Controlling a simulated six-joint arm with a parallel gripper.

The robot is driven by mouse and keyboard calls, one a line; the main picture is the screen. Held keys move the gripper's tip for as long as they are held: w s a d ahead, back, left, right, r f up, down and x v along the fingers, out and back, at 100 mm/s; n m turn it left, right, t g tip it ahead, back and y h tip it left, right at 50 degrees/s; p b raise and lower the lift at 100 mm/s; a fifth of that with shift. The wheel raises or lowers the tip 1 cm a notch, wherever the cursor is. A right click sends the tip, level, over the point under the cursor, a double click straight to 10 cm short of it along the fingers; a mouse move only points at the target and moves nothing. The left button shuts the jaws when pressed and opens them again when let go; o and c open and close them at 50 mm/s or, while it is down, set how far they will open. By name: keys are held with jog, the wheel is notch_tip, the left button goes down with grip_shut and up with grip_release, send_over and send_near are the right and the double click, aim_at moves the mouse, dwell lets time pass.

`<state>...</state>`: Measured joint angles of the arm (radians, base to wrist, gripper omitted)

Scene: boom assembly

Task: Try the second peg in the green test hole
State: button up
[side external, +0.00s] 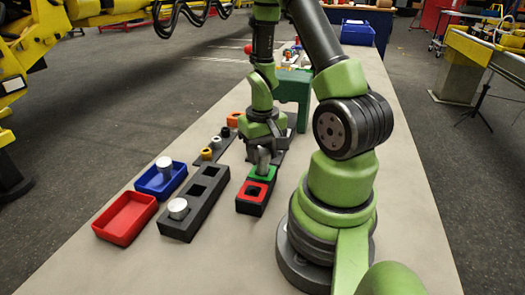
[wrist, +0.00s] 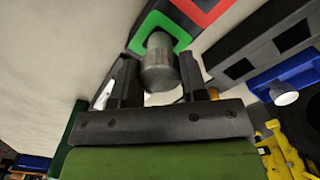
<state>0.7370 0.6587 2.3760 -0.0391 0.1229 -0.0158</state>
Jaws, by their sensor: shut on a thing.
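My gripper (side external: 263,147) is shut on a grey metal peg (side external: 263,161), which points down at the green test hole (side external: 266,172). In the wrist view the peg (wrist: 159,62) sits between the two dark jaws, its far end overlapping the dark opening inside the green square (wrist: 181,38). I cannot tell whether its tip is inside the hole or just above it. A red square hole (side external: 252,189) is beside the green one on the same dark block. A dark peg rack (side external: 207,190) holds a silver peg (side external: 178,207) at its near end; its other two square holes are empty.
A blue tray (side external: 152,186) left of the rack holds another silver peg (side external: 165,163). An empty red tray (side external: 124,219) is nearer. A dark strip with small yellow and white rings (side external: 207,153) lies behind the rack. The near tabletop is clear.

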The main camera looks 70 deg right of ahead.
aim_at(262, 152)
dwell(0.3)
jog(key=shift+r, duration=3.05)
